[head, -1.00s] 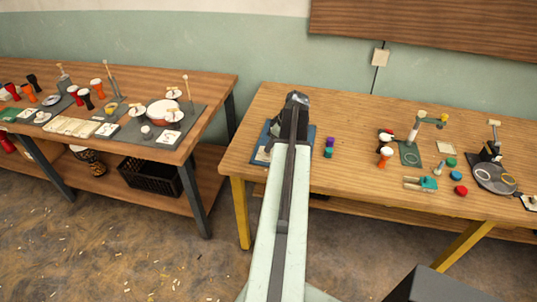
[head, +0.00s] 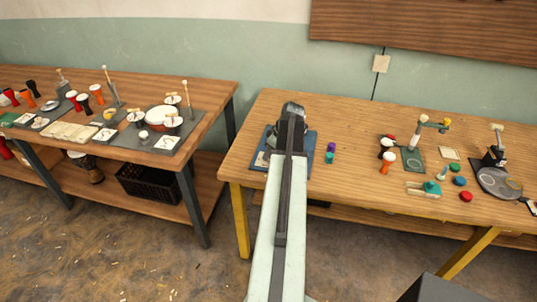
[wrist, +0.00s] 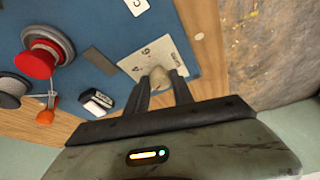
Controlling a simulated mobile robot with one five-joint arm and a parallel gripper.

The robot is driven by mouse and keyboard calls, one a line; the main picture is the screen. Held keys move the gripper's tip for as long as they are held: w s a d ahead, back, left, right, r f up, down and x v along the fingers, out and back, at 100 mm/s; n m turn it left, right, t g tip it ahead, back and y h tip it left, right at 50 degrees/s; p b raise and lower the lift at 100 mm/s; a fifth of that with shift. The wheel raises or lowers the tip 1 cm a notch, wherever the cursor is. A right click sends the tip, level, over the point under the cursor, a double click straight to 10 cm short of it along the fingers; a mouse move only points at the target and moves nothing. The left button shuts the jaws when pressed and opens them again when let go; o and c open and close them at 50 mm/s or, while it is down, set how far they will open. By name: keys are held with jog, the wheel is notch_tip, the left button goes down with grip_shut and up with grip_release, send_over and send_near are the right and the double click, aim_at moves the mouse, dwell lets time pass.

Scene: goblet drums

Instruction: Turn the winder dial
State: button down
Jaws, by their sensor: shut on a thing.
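The winder dial is a small pale round knob (wrist: 158,75) on a cream plate (wrist: 172,52) with dark letters, in the wrist view. My gripper (wrist: 161,84) is shut on the knob, with one dark finger on each side. The fingers hide part of the knob and plate. The plate lies on a blue mat (wrist: 100,22). In the head view my arm covers the dial, and the blue mat (head: 262,158) shows beside my gripper (head: 291,112).
Left of the plate are a red-topped spool (wrist: 36,62), a dark reel (wrist: 10,92) and a small orange-knobbed part (wrist: 45,117). Purple and teal pieces (head: 330,153) stand right of the mat.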

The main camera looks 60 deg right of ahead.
jog(key=m, duration=0.1)
jog(key=m+h, duration=0.1)
jog(key=m, duration=0.1)
jog(key=m+h, duration=0.1)
jog(key=m, duration=0.1)
jog(key=shift+a+g, duration=0.3)
jog(key=m+h, duration=0.1)
jog(key=m, duration=0.2)
jog(key=m+g, duration=0.1)
jog(key=m, duration=0.2)
jog(key=shift+w+h, duration=0.2)
jog(key=shift+h, duration=0.2)
jog(key=shift+m+g, duration=0.3)
jog(key=shift+m, duration=0.1)
jog(key=c, duration=1.1)
grip_release()
jog(key=p+v, duration=0.7)
jog(key=v, duration=0.1)
